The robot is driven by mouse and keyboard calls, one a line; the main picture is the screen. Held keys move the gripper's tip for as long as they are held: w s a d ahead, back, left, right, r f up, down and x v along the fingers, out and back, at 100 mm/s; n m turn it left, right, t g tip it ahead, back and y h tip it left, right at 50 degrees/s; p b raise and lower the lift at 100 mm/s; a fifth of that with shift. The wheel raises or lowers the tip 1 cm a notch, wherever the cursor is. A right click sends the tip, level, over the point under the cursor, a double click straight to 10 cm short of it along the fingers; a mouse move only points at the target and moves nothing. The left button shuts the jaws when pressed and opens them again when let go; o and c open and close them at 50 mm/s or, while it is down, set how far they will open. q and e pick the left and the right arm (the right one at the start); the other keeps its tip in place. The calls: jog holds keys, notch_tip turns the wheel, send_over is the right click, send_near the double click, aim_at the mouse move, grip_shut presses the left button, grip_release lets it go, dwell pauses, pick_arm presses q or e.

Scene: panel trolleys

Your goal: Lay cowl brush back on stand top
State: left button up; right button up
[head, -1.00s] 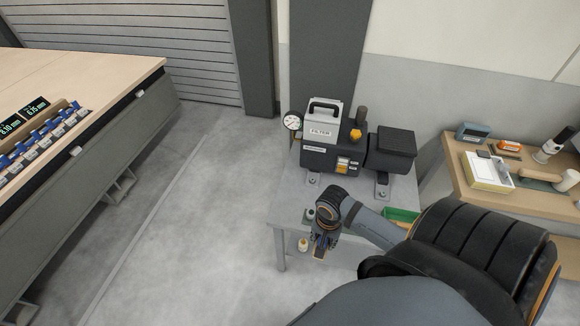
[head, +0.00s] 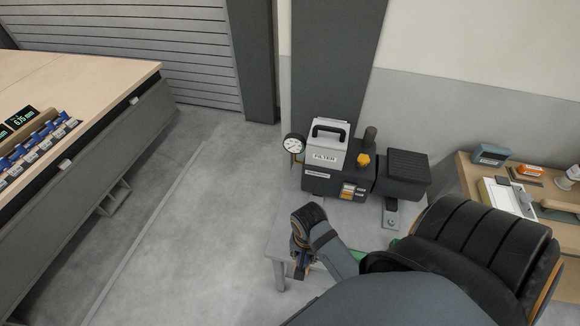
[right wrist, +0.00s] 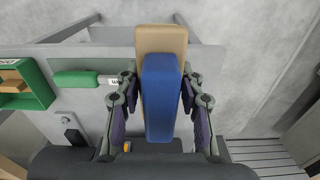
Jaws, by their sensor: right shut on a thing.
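My right gripper (head: 301,262) is shut on a block-shaped thing, blue with a tan part, that I take to be the cowl brush. In the right wrist view the brush (right wrist: 161,95) lies lengthwise between the fingers of the right gripper (right wrist: 160,95). The grey stand top (head: 285,246) is under and around the gripper at its front left corner; it also shows in the right wrist view (right wrist: 85,110). There the brush's tan end reaches past the stand's edge. I cannot tell its height above the top. My left gripper is not in view.
A black pump with a grey filter box (head: 327,146) and a round gauge (head: 293,143) stands at the back of the stand. A green handle-like thing (right wrist: 82,79) and a green tray (right wrist: 40,88) lie left in the wrist view. A wooden bench (head: 470,182) stands right.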

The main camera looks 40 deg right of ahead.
jog(key=w+d+f, duration=0.1)
jog(key=w+f, duration=0.1)
jog(key=w, duration=0.3)
jog(key=p, duration=0.1)
send_near(290, 234)
jog(key=shift+s+a+f, duration=0.3)
jog(key=shift+s+f, duration=0.25)
jog(key=shift+s+a+f, duration=0.3)
jog(key=shift+s+f, duration=0.2)
jog(key=shift+w+f, duration=0.1)
jog(key=shift+f, duration=0.05)
jog(key=shift+w+d+f, duration=0.1)
jog(key=shift+w+f, duration=0.15)
jog(key=shift+f, duration=0.05)
notch_tip(290, 234, down, 3)
jog(key=shift+w+r, duration=0.1)
jog(key=shift+w, duration=0.05)
jog(key=shift+f, duration=0.4)
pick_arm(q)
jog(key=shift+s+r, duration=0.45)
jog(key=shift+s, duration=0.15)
